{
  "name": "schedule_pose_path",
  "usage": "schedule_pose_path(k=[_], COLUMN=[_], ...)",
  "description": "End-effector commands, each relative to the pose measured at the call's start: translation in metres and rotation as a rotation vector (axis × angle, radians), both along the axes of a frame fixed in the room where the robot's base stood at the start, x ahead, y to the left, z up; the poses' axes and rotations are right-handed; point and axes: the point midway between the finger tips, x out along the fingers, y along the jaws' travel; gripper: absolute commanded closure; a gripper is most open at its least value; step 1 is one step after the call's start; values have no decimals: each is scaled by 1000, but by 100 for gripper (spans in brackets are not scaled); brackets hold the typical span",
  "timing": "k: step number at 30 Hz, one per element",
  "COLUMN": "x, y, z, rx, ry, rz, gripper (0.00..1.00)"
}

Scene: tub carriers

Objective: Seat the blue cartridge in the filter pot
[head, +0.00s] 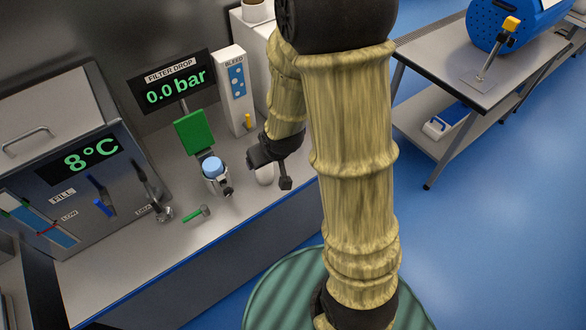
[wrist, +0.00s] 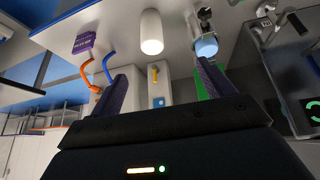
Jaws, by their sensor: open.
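The blue cartridge (head: 212,166) stands upright in the mouth of the metal filter pot (head: 216,186), its rounded top showing above the rim. How deep it sits is hidden. The blue top also shows in the wrist view (wrist: 206,47). The pot's green lid (head: 193,132) stands raised behind it. My gripper (head: 271,172) is to the right of the pot, apart from it. In the wrist view my gripper (wrist: 165,68) has its two fingers spread with nothing between them. A white cylinder (head: 264,175) stands on the counter by my gripper, partly hidden in the head view; it shows whole in the wrist view (wrist: 151,32).
A green-handled lever (head: 197,213) juts out in front of the pot. The FILTER DROP display (head: 174,82) reads 0.0 bar. The white BLEED panel (head: 236,88) stands behind. A chiller tank (head: 75,190) reading 8°C fills the left. The counter's front strip is clear.

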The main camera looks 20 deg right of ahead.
Motion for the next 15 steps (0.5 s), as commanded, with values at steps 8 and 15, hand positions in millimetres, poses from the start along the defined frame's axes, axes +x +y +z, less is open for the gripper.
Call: schedule_pose_path(k=[8, 15], x=[-80, -106], y=[-24, -28], z=[51, 60], rx=[8, 18], ry=[213, 284], rz=[-150, -187], gripper=[19, 19])
